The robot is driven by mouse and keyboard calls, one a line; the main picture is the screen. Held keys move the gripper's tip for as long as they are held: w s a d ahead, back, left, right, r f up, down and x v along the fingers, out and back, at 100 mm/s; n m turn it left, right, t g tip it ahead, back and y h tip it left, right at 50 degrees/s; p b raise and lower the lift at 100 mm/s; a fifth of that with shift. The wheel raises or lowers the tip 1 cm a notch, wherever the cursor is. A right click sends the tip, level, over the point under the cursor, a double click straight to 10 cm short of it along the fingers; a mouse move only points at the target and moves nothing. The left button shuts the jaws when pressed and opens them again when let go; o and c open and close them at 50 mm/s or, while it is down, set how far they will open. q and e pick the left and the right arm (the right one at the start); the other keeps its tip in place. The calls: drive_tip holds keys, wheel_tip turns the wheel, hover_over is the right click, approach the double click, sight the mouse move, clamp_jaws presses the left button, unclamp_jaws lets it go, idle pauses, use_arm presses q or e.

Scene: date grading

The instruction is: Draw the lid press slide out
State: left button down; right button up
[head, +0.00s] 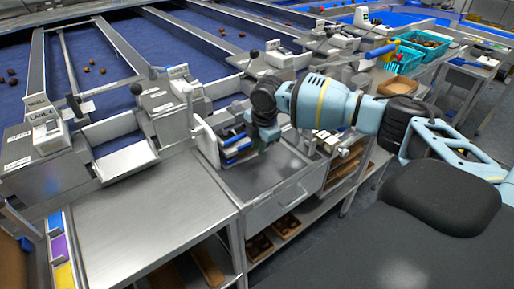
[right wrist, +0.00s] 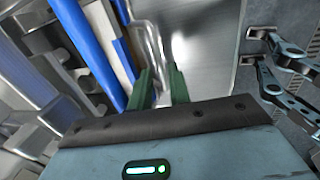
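The lid press appears to be the metal station with a pale upright plate (head: 205,141) and blue parts (head: 236,150) at the middle of the head view. My right gripper (head: 258,143) reaches down to its right side. In the right wrist view, the two dark green fingers (right wrist: 160,88) are close together on either side of a bent metal handle (right wrist: 148,40), and the handle fills the gap between them. Blue strips (right wrist: 88,50) stand to the left of the fingers. My arm hides part of the press and slide. My left gripper is not in view.
A bare steel worktop (head: 150,210) lies to the left. A steel tray top (head: 265,172) with a pale front panel (head: 275,208) lies below the gripper. Shelves beneath hold boxes of dates (head: 287,225).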

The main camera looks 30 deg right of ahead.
drive_tip(key=shift+w+f, duration=0.2)
drive_tip(key=shift+f, duration=0.75)
clamp_jaws()
